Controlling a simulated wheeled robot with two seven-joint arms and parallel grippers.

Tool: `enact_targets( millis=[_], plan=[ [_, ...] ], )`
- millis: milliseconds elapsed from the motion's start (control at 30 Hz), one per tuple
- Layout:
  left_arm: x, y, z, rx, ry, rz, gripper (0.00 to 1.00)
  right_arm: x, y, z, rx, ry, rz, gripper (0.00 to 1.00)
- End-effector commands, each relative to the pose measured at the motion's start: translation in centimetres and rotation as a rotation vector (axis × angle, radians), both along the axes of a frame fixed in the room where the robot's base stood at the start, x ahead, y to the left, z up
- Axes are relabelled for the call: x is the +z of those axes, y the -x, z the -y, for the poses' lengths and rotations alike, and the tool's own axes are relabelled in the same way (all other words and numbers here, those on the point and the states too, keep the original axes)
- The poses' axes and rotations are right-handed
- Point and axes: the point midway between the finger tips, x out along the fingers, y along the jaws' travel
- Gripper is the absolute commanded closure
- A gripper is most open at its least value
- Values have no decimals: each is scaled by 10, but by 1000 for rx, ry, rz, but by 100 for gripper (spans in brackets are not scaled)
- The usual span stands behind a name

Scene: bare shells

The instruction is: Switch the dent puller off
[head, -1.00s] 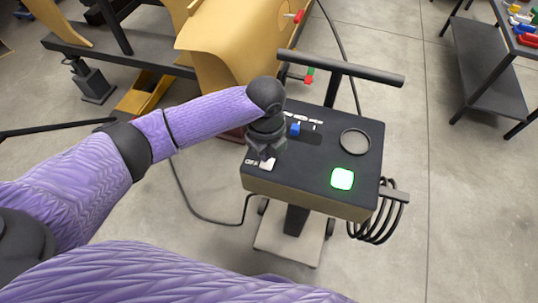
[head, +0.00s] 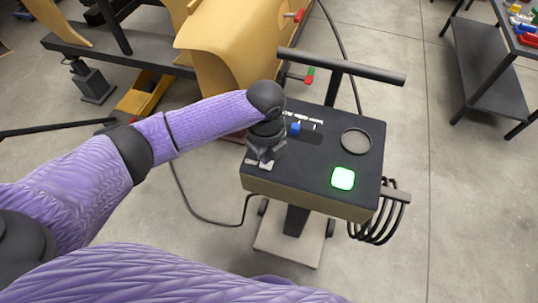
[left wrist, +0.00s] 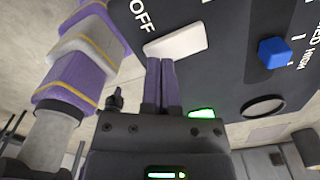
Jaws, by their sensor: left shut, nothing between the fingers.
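The dent puller (head: 310,185) is a dark box on a wheeled stand with a T-handle. A white switch (head: 258,165) sits at its front left corner. In the left wrist view the white switch (left wrist: 177,42) lies beside the word OFF. A green light (head: 343,178) on the panel is lit; it also shows in the left wrist view (left wrist: 201,113). My left gripper (head: 262,158) is shut and empty, over the switch and partly hiding it. In the left wrist view its fingertips (left wrist: 160,62) are at the switch's edge; I cannot tell whether they touch. My right gripper is not seen.
A blue slider knob (head: 295,129) and a round dial (head: 356,141) are on the same panel. Black cables (head: 378,222) hang at its right. A yellow car shell (head: 220,60) stands behind. A dark shelf (head: 487,75) is at the upper right.

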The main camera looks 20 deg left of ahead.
Motion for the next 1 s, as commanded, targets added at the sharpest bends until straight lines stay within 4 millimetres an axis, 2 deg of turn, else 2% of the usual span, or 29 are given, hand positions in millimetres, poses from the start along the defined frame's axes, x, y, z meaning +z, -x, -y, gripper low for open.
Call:
enact_targets(
  millis=[767,867,1000],
  plan=[
    [-12,0,0,0,-1,-1,100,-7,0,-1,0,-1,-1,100],
    [-10,0,0,0,-1,-1,100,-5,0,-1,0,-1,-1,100],
    [2,0,0,0,-1,1,100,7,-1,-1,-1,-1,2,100]
  ],
)
